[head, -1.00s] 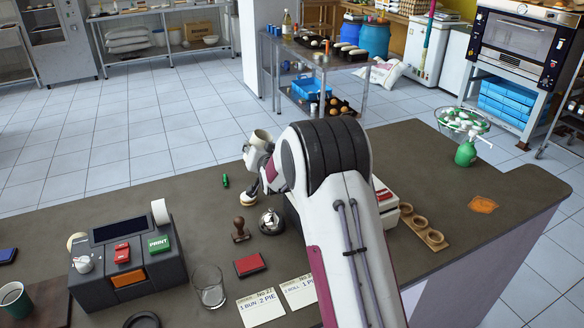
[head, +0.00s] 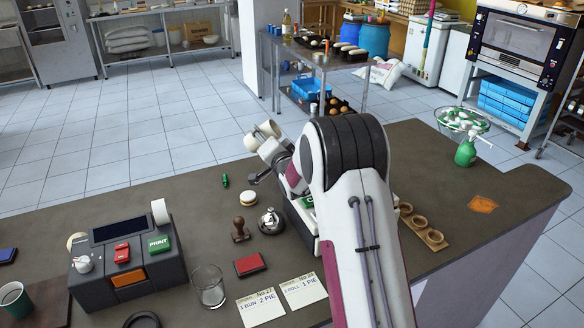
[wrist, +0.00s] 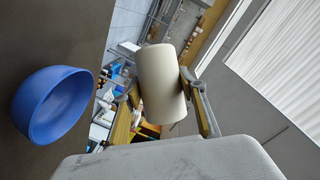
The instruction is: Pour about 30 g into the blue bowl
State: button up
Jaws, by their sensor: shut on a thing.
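My gripper (head: 274,150) is shut on a cream cup (head: 268,129), held in the air beyond the counter items. The cup looks tilted in the head view. In the wrist view the cream cup (wrist: 161,84) sits between my two fingers; its contents cannot be seen. The blue bowl (wrist: 38,118) stands on the dark counter at the left of the wrist view, apart from the cup. The part of its inside that shows looks empty. The bowl does not show in the head view, where my arm covers part of the counter.
On the counter are a label printer (head: 128,258), a bell (head: 270,221), a stamp (head: 240,230), a red pad (head: 250,264), a glass (head: 209,287), a small round cream-and-brown item (head: 248,197) and a wooden ring holder (head: 422,228). A green pump bottle (head: 466,152) stands farther right.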

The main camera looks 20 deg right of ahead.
aim_at(271, 130)
jog(key=shift+r+m+t, duration=0.6)
jog(key=shift+r+m, duration=0.1)
jog(key=shift+m, duration=0.5)
jog(key=shift+r+m, duration=0.15)
jog(key=shift+m, duration=0.25)
jog(key=shift+s+d+r+m+t+p, duration=0.15)
jog(key=shift+s+d+r+m+t, duration=0.1)
jog(key=shift+d+r+m, duration=0.3)
jog(key=shift+s+d+r+m+t+p, duration=0.15)
jog(key=shift+d+r+m+t, duration=0.15)
jog(key=shift+r, duration=0.35)
dwell(1.5)
jog(key=shift+s+d+r+m+t+p, duration=0.15)
jog(key=shift+r+m+t+p, duration=0.15)
jog(key=shift+m, duration=0.4)
jog(key=shift+w+d+r+m+t+p, duration=0.15)
jog(key=shift+r+m+p, duration=0.15)
jog(key=shift+m, duration=0.35)
dwell(2.3)
